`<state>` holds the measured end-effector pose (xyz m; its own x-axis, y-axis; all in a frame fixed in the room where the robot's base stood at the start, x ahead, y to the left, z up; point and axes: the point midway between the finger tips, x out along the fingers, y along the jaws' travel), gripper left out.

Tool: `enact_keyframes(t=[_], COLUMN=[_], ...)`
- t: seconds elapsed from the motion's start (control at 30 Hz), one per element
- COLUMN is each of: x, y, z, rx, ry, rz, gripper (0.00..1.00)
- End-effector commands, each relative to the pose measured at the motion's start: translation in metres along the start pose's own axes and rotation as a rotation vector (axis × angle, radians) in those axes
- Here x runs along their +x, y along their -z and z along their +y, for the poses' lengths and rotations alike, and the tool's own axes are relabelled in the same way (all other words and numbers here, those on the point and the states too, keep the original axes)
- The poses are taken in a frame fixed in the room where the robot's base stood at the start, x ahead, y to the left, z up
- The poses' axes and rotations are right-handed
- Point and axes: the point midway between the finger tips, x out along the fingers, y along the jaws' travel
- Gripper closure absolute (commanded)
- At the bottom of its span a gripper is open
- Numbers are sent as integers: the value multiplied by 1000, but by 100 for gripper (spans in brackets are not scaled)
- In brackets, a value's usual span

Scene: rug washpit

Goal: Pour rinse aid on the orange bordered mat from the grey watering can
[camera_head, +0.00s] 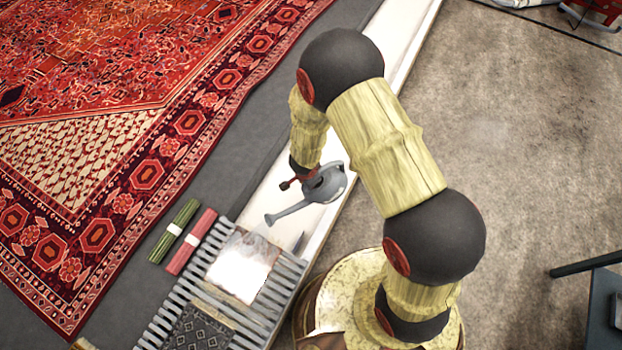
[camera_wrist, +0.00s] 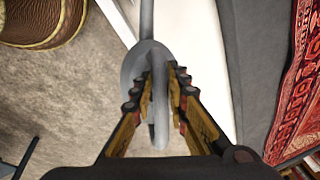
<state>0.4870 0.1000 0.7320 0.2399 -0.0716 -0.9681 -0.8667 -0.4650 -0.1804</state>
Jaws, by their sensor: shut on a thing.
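The grey watering can (camera_head: 328,184) hangs in my gripper (camera_head: 297,180) over the pale ledge. Its spout points down and left in the head view, toward a small mat (camera_head: 213,274) on the slatted rack. This mat has a thin brownish-orange edge, and glare whitens its middle. The spout's end looks short of the mat. In the wrist view my gripper (camera_wrist: 157,92) is shut on the handle of the can (camera_wrist: 134,68), and the spout runs up out of the picture. I cannot tell how far the can is tilted. No liquid shows.
A dark patterned mat (camera_head: 195,335) lies lower on the slatted rack (camera_head: 160,317). A green roll (camera_head: 183,217) and a pink roll (camera_head: 201,228) lie left of the rack. A large red rug (camera_head: 110,90) fills the upper left. Bare floor (camera_head: 530,130) lies to the right.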

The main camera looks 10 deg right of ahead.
Motion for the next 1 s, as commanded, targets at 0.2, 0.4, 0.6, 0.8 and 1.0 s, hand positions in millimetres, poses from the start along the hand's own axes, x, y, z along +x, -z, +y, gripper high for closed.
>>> enact_keyframes(t=[0.2,0.4,0.6,0.8,1.0], x=[8,16,22,28,31], y=[-14,-25,-36,-44,-48], z=[-1,0,0,1,2], rx=[-14,-24,-33,-42,-43], ry=[-1,-5,-8,-10,-11], rz=[57,110,161,202,224], gripper=[100,100,100,100,100])
